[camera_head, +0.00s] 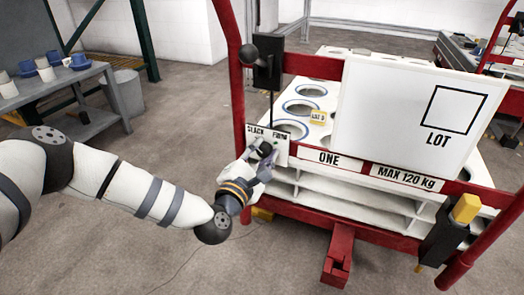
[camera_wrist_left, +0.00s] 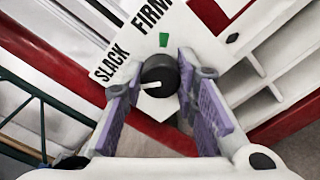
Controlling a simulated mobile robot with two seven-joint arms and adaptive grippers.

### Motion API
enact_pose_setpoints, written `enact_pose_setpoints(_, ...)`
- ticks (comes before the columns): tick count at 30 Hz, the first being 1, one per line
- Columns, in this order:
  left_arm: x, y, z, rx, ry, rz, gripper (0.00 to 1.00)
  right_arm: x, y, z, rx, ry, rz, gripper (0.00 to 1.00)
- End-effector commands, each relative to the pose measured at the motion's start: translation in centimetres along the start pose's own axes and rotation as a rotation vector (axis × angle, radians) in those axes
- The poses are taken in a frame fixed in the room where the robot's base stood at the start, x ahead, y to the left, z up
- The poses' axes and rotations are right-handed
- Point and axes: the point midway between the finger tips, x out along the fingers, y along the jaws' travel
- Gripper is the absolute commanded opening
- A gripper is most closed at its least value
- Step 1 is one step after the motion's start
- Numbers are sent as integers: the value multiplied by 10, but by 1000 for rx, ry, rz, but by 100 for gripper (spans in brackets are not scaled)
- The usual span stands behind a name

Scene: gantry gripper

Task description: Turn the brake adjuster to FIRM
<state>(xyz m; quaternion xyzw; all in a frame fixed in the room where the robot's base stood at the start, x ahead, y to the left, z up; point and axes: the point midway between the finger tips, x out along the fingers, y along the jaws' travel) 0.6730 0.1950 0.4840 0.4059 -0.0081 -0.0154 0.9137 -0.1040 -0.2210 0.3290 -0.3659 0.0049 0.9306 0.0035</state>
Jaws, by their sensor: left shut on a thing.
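The brake adjuster is a dark round knob (camera_wrist_left: 160,75) on a white plate (camera_wrist_left: 188,38) lettered SLACK and FIRM. In the wrist view its white pointer line points left, on the SLACK side, away from the green mark (camera_wrist_left: 163,40) near FIRM. My left gripper (camera_wrist_left: 162,84) has its purple-padded fingers on either side of the knob and is shut on it. In the head view the left gripper (camera_head: 265,158) is at the plate (camera_head: 281,155) on the red cart's front, partly covering the knob. My right gripper is not in view.
The red cart frame (camera_head: 235,75) carries a white LOT board (camera_head: 402,112) and a tray with round holes (camera_head: 322,130). A black lever (camera_head: 271,95) rises just above the plate. A grey table with cups (camera_head: 60,85) stands left. The floor between is open.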

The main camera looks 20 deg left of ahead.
Motion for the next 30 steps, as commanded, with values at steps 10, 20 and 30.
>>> enact_pose_setpoints(10,0,2,1,294,2,-1,0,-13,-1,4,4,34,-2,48)
enact_pose_setpoints(20,-1,3,1,610,2,-2,0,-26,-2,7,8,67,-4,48)
enact_pose_setpoints(30,0,3,2,933,2,-2,0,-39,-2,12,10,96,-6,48)
